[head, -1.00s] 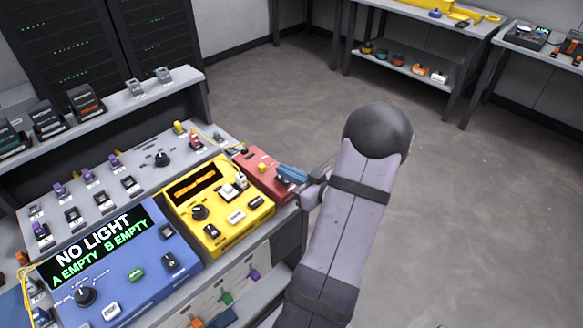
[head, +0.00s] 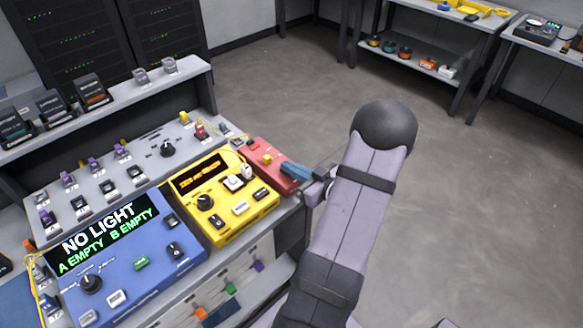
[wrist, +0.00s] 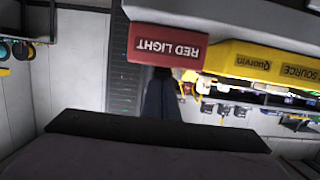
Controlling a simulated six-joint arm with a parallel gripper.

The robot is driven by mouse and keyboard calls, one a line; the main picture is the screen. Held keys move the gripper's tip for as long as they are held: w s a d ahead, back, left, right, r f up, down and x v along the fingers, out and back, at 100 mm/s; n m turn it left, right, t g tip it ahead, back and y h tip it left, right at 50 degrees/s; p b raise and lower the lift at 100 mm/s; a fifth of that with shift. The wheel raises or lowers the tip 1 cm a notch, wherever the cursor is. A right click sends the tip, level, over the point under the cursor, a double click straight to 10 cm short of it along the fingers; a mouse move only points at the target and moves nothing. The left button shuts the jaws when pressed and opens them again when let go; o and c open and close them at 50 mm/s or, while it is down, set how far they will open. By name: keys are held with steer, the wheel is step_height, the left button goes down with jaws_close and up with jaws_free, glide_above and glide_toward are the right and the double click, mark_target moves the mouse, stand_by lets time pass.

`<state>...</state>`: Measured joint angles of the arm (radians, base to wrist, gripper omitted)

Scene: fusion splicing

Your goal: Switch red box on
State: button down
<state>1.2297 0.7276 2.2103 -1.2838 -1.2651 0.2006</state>
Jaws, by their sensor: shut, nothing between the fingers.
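The red box (head: 259,150) sits at the right end of the bench, beside the yellow box, with a small yellow part (head: 267,159) on its top. In the wrist view the red box (wrist: 165,45) fills the upper middle, and its "RED LIGHT" label appears upside down. My gripper (head: 287,167) is shut and empty, its blue fingers over the right part of the red box's top. In the wrist view my gripper (wrist: 160,80) reaches up to the box's edge, its tips hidden. Contact and the switch under the fingers cannot be made out.
The yellow box (head: 222,226) with a knob and buttons stands close to the left. The blue box (head: 185,262) reads "NO LIGHT, A EMPTY B EMPTY". A grey panel (head: 140,160) with several connectors lies behind. The floor (head: 450,210) to the right is open.

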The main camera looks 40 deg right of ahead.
steer(key=shift+r, duration=0.1)
steer(key=shift+w+r+p, duration=0.1)
steer(key=shift+r+p, duration=0.5)
steer(key=shift+p, duration=0.05)
steer(key=r+p, duration=0.3)
steer(key=shift+w+r, duration=0.15)
steer(key=shift+w, duration=0.05)
steer(key=b+v, duration=0.1)
steer(key=v, duration=0.8)
steer(key=shift+s+r+b, duration=0.3)
steer(key=shift+r+b, duration=0.1)
steer(key=shift+r, duration=0.05)
